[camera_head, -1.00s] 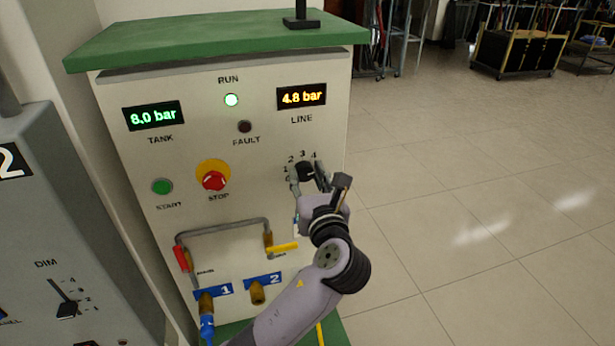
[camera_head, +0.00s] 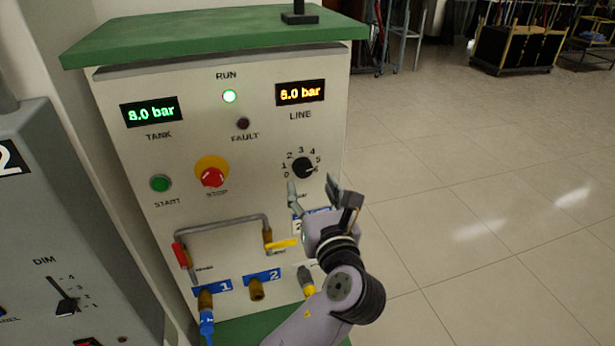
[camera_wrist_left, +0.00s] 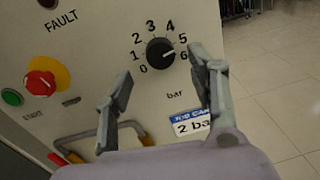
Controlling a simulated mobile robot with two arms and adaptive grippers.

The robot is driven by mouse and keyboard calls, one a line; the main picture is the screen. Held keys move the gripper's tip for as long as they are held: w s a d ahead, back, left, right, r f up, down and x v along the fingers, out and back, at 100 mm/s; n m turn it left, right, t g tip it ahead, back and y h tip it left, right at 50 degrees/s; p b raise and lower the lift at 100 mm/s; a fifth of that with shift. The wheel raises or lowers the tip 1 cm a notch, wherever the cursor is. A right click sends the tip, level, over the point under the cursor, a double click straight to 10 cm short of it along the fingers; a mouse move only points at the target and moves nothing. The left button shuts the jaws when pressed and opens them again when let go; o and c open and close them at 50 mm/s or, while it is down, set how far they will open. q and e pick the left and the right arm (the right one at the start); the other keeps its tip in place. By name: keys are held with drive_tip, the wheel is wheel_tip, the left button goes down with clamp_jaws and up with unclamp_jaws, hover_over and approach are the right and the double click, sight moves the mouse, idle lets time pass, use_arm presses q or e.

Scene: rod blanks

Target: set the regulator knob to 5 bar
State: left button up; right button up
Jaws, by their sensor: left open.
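The black regulator knob (camera_head: 304,168) sits on the pale panel with a 0 to 6 scale around it. It also shows in the left wrist view (camera_wrist_left: 160,53), its white mark pointing right and slightly up, close to the 5. My right gripper is not in view.
The red STOP button (camera_head: 212,177) and green START button (camera_head: 161,184) are left of the knob. A pipe (camera_head: 222,226) with red and yellow handles is lower left. A blue and white label (camera_wrist_left: 191,122) is below the knob. Open floor lies to the right.

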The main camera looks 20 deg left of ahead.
use_arm(q)
drive_tip(key=v, duration=0.6)
drive_tip(key=shift+s+d, duration=0.2)
drive_tip(key=shift+s, duration=0.05)
